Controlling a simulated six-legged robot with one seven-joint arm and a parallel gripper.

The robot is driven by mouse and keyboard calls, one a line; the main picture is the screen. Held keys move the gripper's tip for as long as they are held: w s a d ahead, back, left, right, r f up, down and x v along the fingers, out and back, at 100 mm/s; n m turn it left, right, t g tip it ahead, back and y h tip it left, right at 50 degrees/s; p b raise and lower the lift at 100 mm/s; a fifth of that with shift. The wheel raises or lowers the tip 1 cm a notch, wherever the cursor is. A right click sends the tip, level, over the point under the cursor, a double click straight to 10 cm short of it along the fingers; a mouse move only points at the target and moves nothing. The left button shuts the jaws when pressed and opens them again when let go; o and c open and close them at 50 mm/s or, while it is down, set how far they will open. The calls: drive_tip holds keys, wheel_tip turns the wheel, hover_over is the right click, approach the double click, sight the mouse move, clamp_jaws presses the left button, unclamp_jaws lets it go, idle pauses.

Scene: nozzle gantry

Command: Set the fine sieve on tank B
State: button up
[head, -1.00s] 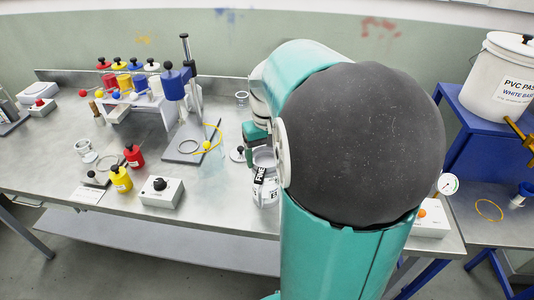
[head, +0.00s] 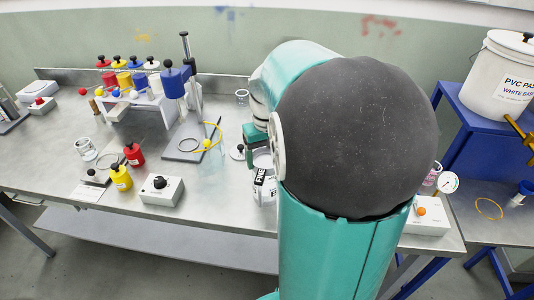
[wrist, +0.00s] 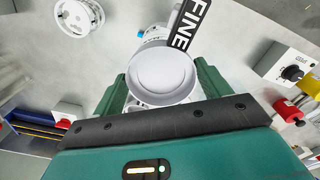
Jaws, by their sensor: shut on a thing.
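The fine sieve (wrist: 162,72) is a pale round cup with a black-and-white tab reading FINE. In the wrist view my gripper (wrist: 162,92) has its green fingers on either side of the cup, shut on it. In the head view the sieve (head: 264,189) shows only partly, beside my arm over the bench; its far side is hidden. A whitish vessel with a blue mark (wrist: 152,34) shows just beyond the cup in the wrist view; I cannot tell whether they touch. I cannot read a tank B label in either view.
My arm hides much of the bench's right part.

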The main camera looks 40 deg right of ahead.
sight(267, 159)
drive_tip(key=o, duration=0.7)
drive_tip(key=shift+r, duration=0.1)
wheel_tip(267, 159, up, 11)
drive_tip(key=shift+f, duration=0.1)
idle(0.7)
idle(0.5)
drive_tip(key=s+a+f+n+t, duration=0.1)
drive_tip(key=s+a+t, duration=0.1)
drive_tip(key=a, duration=0.5)
drive_tip(key=s+a+f+n+t, duration=0.1)
drive_tip(key=s+a, duration=0.3)
drive_tip(key=a, duration=0.3)
drive_tip(key=s+a+f+n+t, duration=0.1)
drive_tip(key=s+a+t, duration=0.1)
drive_tip(key=a, duration=0.5)
drive_tip(key=shift+s+a+n+t, duration=0.3)
drive_tip(key=shift+s+n, duration=0.1)
drive_tip(key=shift+s, duration=0.35)
